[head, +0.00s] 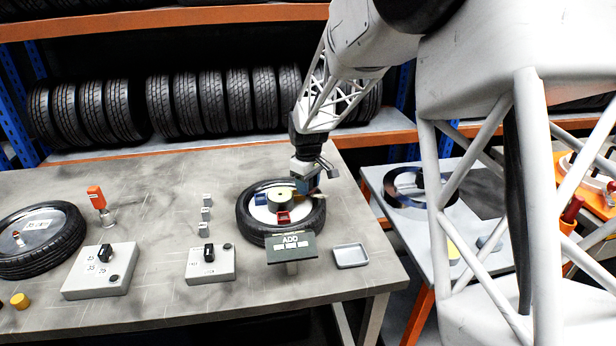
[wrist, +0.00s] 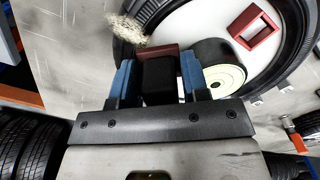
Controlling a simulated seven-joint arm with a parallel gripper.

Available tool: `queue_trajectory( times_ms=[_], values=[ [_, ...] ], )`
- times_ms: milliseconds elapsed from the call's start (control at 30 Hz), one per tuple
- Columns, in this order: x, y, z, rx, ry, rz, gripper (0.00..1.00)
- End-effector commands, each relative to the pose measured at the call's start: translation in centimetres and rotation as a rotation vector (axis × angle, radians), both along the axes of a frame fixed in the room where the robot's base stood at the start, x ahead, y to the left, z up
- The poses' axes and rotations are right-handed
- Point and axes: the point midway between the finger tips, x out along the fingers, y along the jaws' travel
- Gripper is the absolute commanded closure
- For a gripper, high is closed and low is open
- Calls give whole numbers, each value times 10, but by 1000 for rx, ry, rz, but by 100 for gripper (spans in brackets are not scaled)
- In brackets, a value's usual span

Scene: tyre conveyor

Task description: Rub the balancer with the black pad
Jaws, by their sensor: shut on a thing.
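The balancer carries a tyre (head: 245,222) lying flat, with a pale wheel disc and a central black hub (head: 280,200). In the wrist view the hub (wrist: 222,78) shows a cream top. My gripper (head: 305,186) is over the right far part of the wheel. In the wrist view its blue fingers (wrist: 156,82) are shut on a black block (wrist: 158,78), which looks like the black pad. A dark red piece (wrist: 155,51) shows just beyond the block. I cannot tell whether the block touches the wheel.
A red holder (head: 283,217) and a blue holder (head: 261,198) sit on the wheel. The ADD display (head: 291,248) and a small grey tray (head: 350,256) stand in front. Control boxes (head: 100,270) and another tyre (head: 40,240) are left. A rough pale patch (wrist: 138,30) shows near my gripper.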

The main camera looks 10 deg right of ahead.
Motion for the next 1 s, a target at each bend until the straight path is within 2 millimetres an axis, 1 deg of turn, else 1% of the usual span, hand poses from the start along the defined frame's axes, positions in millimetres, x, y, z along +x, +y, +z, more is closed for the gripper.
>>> queue_trajectory(
  times_ms=[167, 200, 667, 1000],
  values=[
    [0, -2, -21, 0, 1, -1, 77],
    [0, -7, -20, 0, 0, -2, 80],
    [0, -49, -20, -1, 1, -1, 80],
    [0, -69, -20, -1, 1, -1, 80]
  ],
)
